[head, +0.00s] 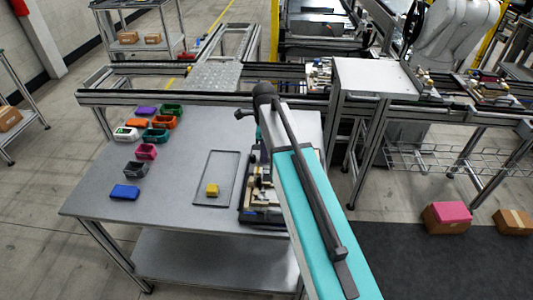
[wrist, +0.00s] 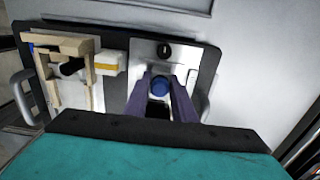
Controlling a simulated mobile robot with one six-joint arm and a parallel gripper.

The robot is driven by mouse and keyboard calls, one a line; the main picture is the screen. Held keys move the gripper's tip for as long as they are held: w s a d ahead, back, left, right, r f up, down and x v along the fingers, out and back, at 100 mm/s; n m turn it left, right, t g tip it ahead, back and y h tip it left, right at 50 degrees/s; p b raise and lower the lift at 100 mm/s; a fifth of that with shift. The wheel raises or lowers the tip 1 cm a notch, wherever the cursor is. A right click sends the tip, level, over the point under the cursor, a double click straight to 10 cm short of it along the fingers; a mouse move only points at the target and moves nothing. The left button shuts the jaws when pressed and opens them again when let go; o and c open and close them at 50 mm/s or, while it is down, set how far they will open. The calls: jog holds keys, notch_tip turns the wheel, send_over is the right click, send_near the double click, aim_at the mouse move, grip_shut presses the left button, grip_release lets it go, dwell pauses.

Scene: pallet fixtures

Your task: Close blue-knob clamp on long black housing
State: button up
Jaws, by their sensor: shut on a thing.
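The blue knob (wrist: 160,87) sits between the two fingers of my gripper (wrist: 161,93) in the wrist view. The fingers are shut on it. Below it, a black part (wrist: 157,109) shows between the fingers; I cannot tell whether it is the long black housing. The knob stands over a silver plate (wrist: 142,50) on a dark pallet fixture (wrist: 215,60). In the head view the fixture (head: 246,216) lies at the right of the table, partly hidden by my arm. My gripper's fingers are hidden there.
A beige frame (wrist: 84,46) and a white-yellow block (wrist: 108,63) stand left of the knob.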

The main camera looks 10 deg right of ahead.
jog(key=shift+s+d, duration=0.2)
jog(key=shift+d, duration=0.45)
jog(key=shift+s+d, duration=0.2)
jog(key=shift+d, duration=0.4)
jog(key=o, duration=0.8)
jog(key=shift+p, duration=0.3)
jog(key=shift+r+p, duration=2.5)
jog(key=shift+r, duration=1.5)
jog(key=shift+s, duration=0.1)
